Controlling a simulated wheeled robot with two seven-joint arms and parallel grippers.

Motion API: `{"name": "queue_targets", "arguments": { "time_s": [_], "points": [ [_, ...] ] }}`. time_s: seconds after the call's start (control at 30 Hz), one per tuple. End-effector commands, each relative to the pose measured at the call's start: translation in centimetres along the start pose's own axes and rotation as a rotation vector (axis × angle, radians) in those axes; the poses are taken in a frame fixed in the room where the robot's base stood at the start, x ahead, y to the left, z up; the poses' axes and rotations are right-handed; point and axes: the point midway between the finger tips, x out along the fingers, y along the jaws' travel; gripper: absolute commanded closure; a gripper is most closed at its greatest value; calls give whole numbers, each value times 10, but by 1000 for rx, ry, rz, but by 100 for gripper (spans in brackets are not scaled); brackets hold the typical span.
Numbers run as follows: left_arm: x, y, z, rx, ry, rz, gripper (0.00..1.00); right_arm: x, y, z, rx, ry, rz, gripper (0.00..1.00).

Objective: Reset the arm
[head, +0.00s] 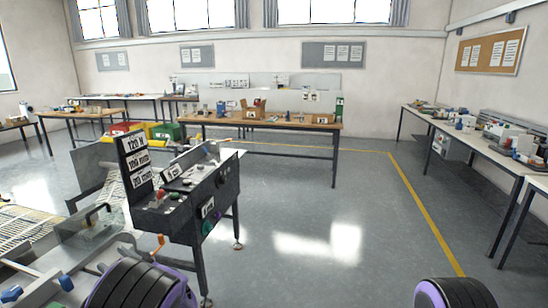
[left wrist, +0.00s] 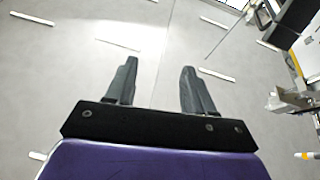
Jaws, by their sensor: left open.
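My left gripper (left wrist: 158,68) shows in the left wrist view with its two dark fingers spread apart. Nothing is between them, only grey floor with white strips beyond. In the head view, purple and black parts of my own arms show at the bottom edge, left of centre and at the right. Neither gripper's fingers can be made out in the head view. My right gripper is not in view.
A black control console (head: 205,195) with white number signs (head: 138,162) stands left of centre, beside a metal machine (head: 85,240). A wooden workbench (head: 270,122) stands behind, and a long table (head: 480,145) on the right. The grey floor (head: 330,215) between is clear.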

Motion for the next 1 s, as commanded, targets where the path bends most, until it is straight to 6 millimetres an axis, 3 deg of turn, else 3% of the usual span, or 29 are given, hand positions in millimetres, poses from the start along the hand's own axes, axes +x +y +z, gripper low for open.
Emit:
{"name": "queue_targets", "arguments": {
  "time_s": [0.13, 0.27, 0.47, 0.57, 0.67, 0.8, 1.0],
  "points": [
    [-6, 6, 15, -36, -38, 120, 47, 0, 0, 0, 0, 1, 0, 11],
    [-20, 2, 44, -41, -122, 250, 47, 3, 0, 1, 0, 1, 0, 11],
    [-54, -22, 103, -10, -307, 412, 47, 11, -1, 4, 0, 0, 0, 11],
    [-81, -46, 139, 23, -436, 482, 47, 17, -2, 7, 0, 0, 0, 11],
    [-119, -82, 180, 71, -608, 547, 47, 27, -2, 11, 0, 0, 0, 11],
    [-186, -151, 231, 155, -896, 606, 47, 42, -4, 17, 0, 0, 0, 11],
    [-284, -261, 263, 295, -1287, 623, 47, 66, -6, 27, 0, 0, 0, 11]
  ]
}}
